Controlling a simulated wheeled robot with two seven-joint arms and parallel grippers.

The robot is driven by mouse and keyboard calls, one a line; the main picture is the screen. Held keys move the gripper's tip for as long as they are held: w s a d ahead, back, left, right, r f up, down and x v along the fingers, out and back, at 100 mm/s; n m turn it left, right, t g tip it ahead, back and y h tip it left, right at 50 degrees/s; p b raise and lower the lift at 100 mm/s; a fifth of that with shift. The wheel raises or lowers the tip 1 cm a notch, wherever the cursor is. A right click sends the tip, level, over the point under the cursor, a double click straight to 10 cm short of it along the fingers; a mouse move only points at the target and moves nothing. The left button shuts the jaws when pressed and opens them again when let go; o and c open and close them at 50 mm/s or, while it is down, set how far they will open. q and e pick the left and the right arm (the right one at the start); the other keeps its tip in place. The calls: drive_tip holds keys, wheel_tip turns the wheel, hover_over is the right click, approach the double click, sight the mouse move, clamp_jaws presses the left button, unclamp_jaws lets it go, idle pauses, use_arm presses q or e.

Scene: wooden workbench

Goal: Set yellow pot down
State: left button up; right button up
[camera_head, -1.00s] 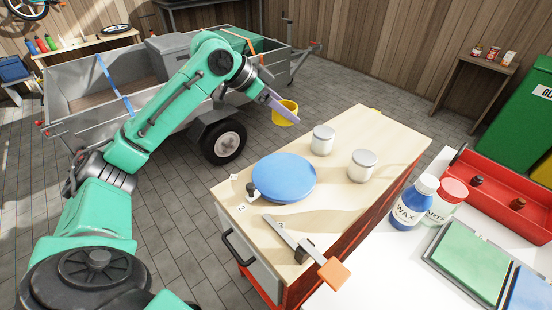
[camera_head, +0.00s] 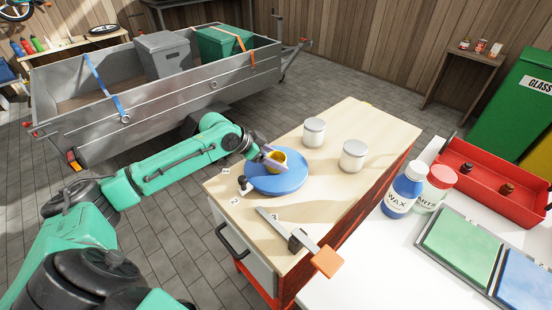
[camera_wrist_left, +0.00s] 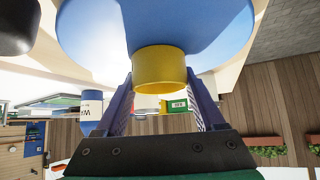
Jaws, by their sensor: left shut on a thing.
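The yellow pot (camera_head: 278,157) is over the upper part of the round blue disc (camera_head: 283,183) on the wooden bench top. My left gripper (camera_head: 271,158) is shut on the pot, reaching in from the left. In the left wrist view the pot (camera_wrist_left: 160,72) is between the two fingers, with the blue disc (camera_wrist_left: 85,30) right behind it. I cannot tell whether the pot's base touches the disc. My right gripper is not in view.
Bench top (camera_head: 375,122) is clear at the far end.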

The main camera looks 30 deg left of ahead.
use_arm(q)
drive_tip(key=o, duration=1.1)
drive_tip(key=shift+f, duration=0.1)
drive_tip(key=shift+o, duration=1.1)
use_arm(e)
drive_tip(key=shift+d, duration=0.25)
use_arm(q)
drive_tip(key=shift+s+a+r, duration=0.2)
drive_tip(key=shift+r, duration=0.2)
drive_tip(key=v, duration=0.5)
drive_tip(key=shift+f, duration=0.15)
drive_tip(key=p+v, duration=0.3)
drive_tip(key=v, duration=0.3)
drive_tip(key=shift+s+r, duration=0.2)
drive_tip(key=shift+r, duration=0.1)
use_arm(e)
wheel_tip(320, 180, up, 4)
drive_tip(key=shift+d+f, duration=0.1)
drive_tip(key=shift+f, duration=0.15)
